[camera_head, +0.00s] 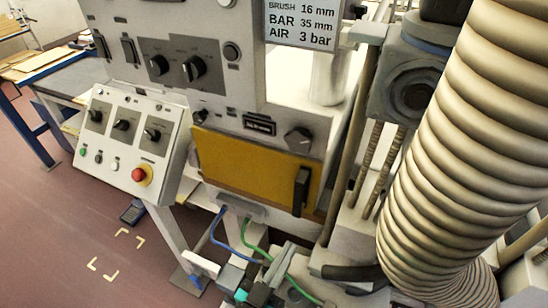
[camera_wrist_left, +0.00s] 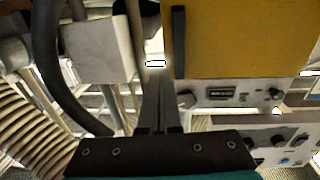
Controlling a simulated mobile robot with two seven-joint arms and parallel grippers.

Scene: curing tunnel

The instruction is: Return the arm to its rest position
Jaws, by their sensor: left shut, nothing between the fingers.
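My left gripper (camera_head: 281,263) is at the bottom middle of the head view, below the yellow door of the machine. Its fingers are together with nothing between them. In the left wrist view the shut fingers (camera_wrist_left: 158,103) stand up from the dark palm, apart from the yellow door. My right gripper is in neither view.
The yellow door (camera_head: 240,172) with a black handle (camera_head: 301,190) sits under the knobbed control panel. A tilted control box (camera_head: 129,142) with a red button is at left. A large ribbed hose (camera_head: 455,150) fills the right. Open floor (camera_head: 60,220) lies at lower left.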

